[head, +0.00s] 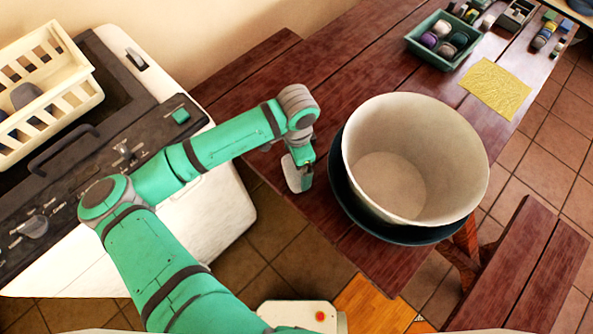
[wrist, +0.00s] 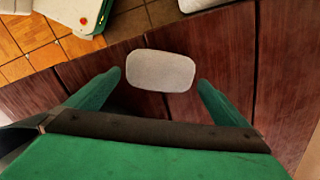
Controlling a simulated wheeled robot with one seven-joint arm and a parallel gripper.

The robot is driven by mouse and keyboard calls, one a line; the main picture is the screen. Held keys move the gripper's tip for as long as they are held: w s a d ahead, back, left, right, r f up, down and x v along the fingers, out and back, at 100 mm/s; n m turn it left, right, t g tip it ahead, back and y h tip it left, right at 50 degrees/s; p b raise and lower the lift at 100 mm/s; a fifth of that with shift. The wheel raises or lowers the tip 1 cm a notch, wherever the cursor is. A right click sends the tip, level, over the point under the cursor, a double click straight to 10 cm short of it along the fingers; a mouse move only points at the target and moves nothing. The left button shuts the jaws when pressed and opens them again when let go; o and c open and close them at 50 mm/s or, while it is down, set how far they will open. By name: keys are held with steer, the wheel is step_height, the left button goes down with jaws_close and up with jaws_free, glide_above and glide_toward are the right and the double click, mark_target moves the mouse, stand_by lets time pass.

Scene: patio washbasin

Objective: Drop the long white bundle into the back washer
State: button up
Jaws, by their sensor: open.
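A pale white, rounded block, which looks like the long white bundle (head: 296,174), is at the near left edge of the wooden table, directly below my gripper (head: 302,156). In the wrist view the bundle (wrist: 160,71) shows as a rounded rectangle between the two green fingertips, with a small gap on each side. My gripper is open and not closed on it. Whether the bundle stands or lies is hard to tell. A white machine with a dark control panel (head: 137,150), like a washer, is at the left, partly behind my arm. Its opening is not visible.
A large white tub (head: 472,155) on a dark round base (head: 340,199) stands right of my gripper. A cream basket (head: 75,103) sits on the machine. A green tray (head: 414,42) of rounded items and a yellow cloth (head: 497,88) lie farther back. A bench (head: 535,270) is at right.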

mark_target(296, 171)
steer(key=shift+f, duration=2.8)
steer(key=c, duration=1.1)
steer(key=shift+r, duration=0.6)
steer(key=r, duration=0.2)
steer(key=shift+s+a+r, duration=0.15)
steer(key=shift+s+r, duration=0.1)
steer(key=shift+r, duration=0.1)
steer(key=s+r, duration=0.1)
steer(key=s+a+r, duration=0.1)
steer(key=r, duration=0.1)
steer(key=s+r, duration=0.2)
steer(key=shift+a, duration=0.3)
steer(key=s+a+r, duration=0.1)
steer(key=s, duration=0.2)
steer(key=s+a+r, duration=0.1)
steer(key=s, duration=0.2)
steer(key=s+a+r, duration=0.1)
steer(key=s+r, duration=0.1)
steer(key=shift+s+a+r, duration=0.1)
steer(key=shift+s+a, duration=0.05)
steer(key=shift+s, duration=0.25)
